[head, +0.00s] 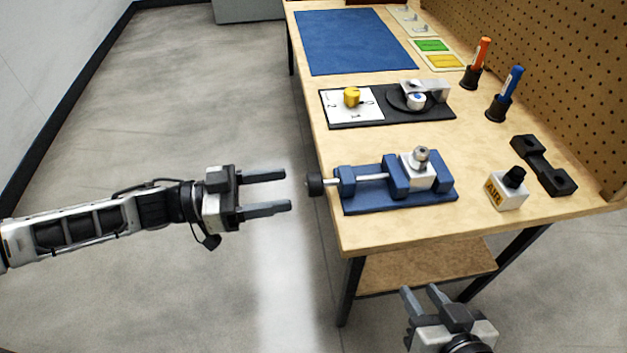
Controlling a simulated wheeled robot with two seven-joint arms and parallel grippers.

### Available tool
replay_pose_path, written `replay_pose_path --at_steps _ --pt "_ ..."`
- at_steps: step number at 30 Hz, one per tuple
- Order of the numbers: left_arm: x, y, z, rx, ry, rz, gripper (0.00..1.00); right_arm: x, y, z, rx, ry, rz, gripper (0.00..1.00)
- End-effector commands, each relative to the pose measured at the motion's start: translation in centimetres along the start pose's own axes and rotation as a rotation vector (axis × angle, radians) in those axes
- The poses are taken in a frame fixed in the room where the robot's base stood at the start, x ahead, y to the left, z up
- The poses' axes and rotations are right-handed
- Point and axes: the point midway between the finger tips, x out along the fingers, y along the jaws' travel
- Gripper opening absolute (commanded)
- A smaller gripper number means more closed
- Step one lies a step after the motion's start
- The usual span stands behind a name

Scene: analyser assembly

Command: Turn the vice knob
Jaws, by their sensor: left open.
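The blue vice (398,198) lies on the near part of the wooden workbench. Its black knob (315,184) sits at the left end of a silver screw rod and sticks out past the bench's left edge. The vice jaws hold a light grey block (418,170) with a round metal fitting on top. My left gripper (288,190) is open and empty, just left of the knob, with its fingers pointing at it and a small gap between. My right gripper (420,292) is low at the bottom, in front of the bench; its two fingers stand apart with nothing between them.
The workbench (370,238) also bears a white labelled bottle (506,190), a black bracket (544,166), orange (480,58) and blue (510,86) markers in holders, a black tray (388,112) and a blue mat (354,42). A pegboard stands along the right. Floor left of the bench is clear.

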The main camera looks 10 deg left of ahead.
Motion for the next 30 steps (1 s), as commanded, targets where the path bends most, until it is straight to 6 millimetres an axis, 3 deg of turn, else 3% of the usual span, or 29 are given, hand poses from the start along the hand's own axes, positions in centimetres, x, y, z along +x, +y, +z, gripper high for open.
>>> replay_pose_path --at_steps 3,9,15,23,28,30 --pt "2.7 0.1 -0.1 0.001 0.003 0.003 0.59 0.0 0.0 -0.1 0.001 -0.001 0.0 0.34" --pt "5.8 0.0 0.0 0.0 0.002 0.001 0.59 0.0 0.0 0.1 0.002 -0.004 0.001 0.34" --pt "7.0 0.0 0.1 0.001 -0.001 0.0 0.59 0.1 0.1 0.3 0.002 -0.007 0.001 0.34" --pt "7.1 0.0 0.1 0.0 -0.002 -0.001 0.59 0.1 0.1 0.2 0.002 -0.006 0.001 0.34" --pt "7.1 0.0 0.1 0.0 -0.001 -0.001 0.17 0.1 0.1 0.2 0.001 -0.005 0.002 0.34" --pt "7.1 0.0 0.1 0.0 -0.001 -0.001 0.15 0.1 0.1 0.2 0.001 -0.005 0.002 0.34"
